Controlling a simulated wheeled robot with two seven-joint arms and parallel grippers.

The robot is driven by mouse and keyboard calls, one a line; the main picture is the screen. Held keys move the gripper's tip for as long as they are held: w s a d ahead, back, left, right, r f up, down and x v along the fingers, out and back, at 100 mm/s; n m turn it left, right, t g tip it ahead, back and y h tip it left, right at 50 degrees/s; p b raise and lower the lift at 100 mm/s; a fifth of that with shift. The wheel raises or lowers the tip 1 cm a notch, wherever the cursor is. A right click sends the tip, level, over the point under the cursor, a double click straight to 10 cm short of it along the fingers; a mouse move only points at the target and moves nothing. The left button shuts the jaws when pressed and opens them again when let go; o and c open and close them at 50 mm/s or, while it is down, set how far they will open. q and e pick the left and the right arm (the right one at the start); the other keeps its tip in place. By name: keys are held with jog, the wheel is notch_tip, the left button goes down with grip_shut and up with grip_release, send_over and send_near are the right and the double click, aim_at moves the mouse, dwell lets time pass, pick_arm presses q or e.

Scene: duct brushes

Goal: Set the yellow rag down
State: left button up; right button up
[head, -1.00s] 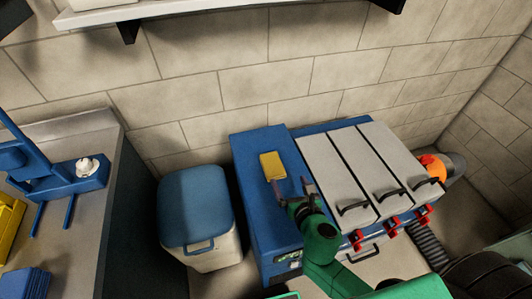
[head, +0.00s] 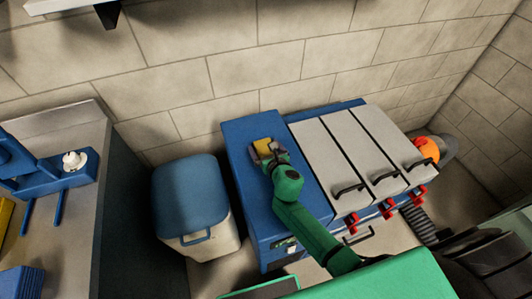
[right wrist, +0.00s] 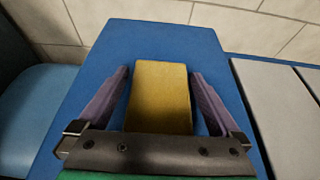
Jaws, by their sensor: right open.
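The yellow rag (head: 263,146) lies flat on the blue top (head: 238,140) of the cabinet, left of the grey panels. It also shows in the right wrist view (right wrist: 161,95) as a folded yellow block. My right gripper (head: 268,155) is over the rag in the head view and hides part of it. In the right wrist view my right gripper (right wrist: 160,98) is open, with one purple finger on each side of the rag and a gap on both sides. My left gripper is not in view.
Three grey panels (head: 343,155) with black handles stand right of the blue top. A blue-lidded bin (head: 190,195) is left of the cabinet. A bench with a blue fixture (head: 60,175) is at far left. An orange object (head: 425,149) is at right.

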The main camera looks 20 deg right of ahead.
jog(key=c, duration=1.1)
jog(key=shift+r, duration=0.15)
